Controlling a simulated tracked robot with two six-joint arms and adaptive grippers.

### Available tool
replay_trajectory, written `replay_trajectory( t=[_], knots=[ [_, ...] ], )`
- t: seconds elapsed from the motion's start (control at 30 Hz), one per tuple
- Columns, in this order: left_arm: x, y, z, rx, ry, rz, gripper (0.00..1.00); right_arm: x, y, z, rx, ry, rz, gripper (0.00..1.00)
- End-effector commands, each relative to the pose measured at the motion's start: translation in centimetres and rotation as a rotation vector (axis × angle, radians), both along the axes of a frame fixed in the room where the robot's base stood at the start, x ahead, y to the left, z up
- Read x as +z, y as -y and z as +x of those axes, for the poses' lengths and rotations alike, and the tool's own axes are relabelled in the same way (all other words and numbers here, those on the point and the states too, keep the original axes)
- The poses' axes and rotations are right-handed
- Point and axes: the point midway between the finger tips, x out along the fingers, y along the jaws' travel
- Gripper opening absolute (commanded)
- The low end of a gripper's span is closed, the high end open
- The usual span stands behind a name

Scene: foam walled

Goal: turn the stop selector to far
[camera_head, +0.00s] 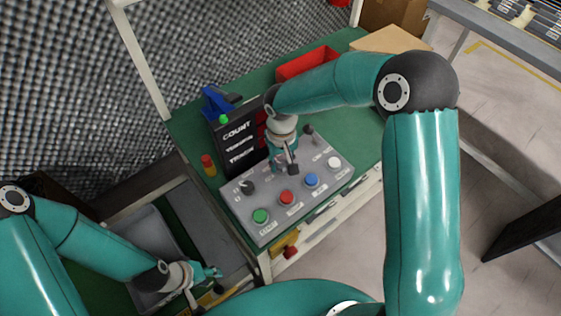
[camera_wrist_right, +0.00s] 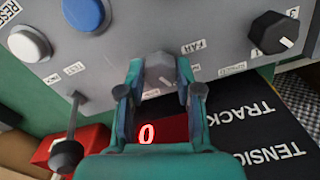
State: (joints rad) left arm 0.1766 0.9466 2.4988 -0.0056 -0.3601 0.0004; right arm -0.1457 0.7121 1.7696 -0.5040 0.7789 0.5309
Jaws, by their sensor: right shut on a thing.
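The grey control panel (camera_head: 262,224) lies on the green bench. My right gripper (camera_head: 287,168) reaches down onto it from above. In the right wrist view, its two fingers (camera_wrist_right: 160,88) are shut on a grey selector knob (camera_wrist_right: 159,68), one finger on each side. The word FAR (camera_wrist_right: 197,46) is printed beside this knob; the other labels around it are partly hidden or too small to read. The knob's pointer direction is hard to tell. My left gripper (camera_head: 206,284) is at the lower left, away from the panel, and looks open and empty.
A second black knob (camera_wrist_right: 273,33), a lever (camera_wrist_right: 70,140) and several push buttons, such as the blue one (camera_head: 312,180), surround the held knob. A black COUNT sign (camera_head: 238,148) stands behind the panel. A red bin (camera_head: 306,63) is further back.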

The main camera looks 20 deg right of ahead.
Motion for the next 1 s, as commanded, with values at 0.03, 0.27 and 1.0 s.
replay_trajectory(
  t=[0.03,0.27,1.0],
  knots=[
    [-0.13,0.0,0.0,0.0,0.0,0.0,0.4,-0.01,-0.03,0.05,0.045,0.002,0.001,0.0],
    [-0.21,0.0,0.0,0.0,0.0,0.0,0.4,0.05,-0.01,0.04,0.263,0.002,0.0,0.0],
    [0.65,0.0,0.0,0.0,0.0,0.0,0.4,0.12,0.01,-0.01,0.94,0.0,0.001,0.0]
  ],
)
